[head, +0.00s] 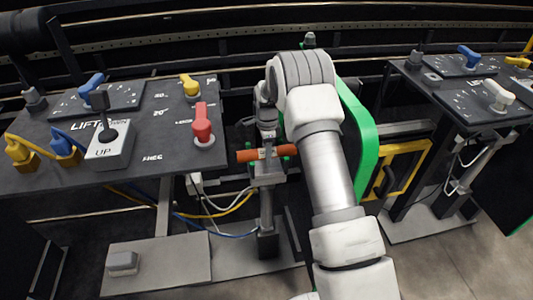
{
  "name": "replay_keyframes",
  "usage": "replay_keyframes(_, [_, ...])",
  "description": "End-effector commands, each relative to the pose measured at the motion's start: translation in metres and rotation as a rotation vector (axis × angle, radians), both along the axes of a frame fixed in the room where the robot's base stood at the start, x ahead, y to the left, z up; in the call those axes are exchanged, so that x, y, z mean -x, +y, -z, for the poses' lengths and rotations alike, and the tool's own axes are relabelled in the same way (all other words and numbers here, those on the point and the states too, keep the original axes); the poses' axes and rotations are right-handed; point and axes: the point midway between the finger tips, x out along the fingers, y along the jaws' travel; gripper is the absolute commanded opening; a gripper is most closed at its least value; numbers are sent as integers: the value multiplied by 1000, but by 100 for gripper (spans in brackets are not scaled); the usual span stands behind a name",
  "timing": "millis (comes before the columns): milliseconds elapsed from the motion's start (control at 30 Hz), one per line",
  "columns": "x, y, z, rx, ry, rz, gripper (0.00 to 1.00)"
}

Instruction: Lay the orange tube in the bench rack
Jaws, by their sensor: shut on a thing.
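The orange tube (247,156) lies roughly level across my gripper (267,153), with one end showing on each side. My gripper points down from the arm's wrist and is shut on the tube's middle, which it partly hides. Just below the tube is a small grey block (268,178) above a dark upright post (267,210). I cannot tell whether this is the bench rack, or whether the tube touches it.
A dark control panel (60,150) with a red knob (202,124), a yellow knob (190,86) and a lever box (112,145) stands close on the left. Another panel (470,85) is on the right. Cables (215,212) hang below. A green frame (362,130) stands behind my arm.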

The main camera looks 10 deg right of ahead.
Motion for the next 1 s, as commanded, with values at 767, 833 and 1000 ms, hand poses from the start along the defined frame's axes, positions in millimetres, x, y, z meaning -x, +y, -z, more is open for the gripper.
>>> replay_keyframes(767, [-1,0,-47,0,-2,0,0])
replay_keyframes(833, [-1,0,-51,0,-2,0,0])
replay_keyframes(1000, [0,0,-60,0,-2,0,0])
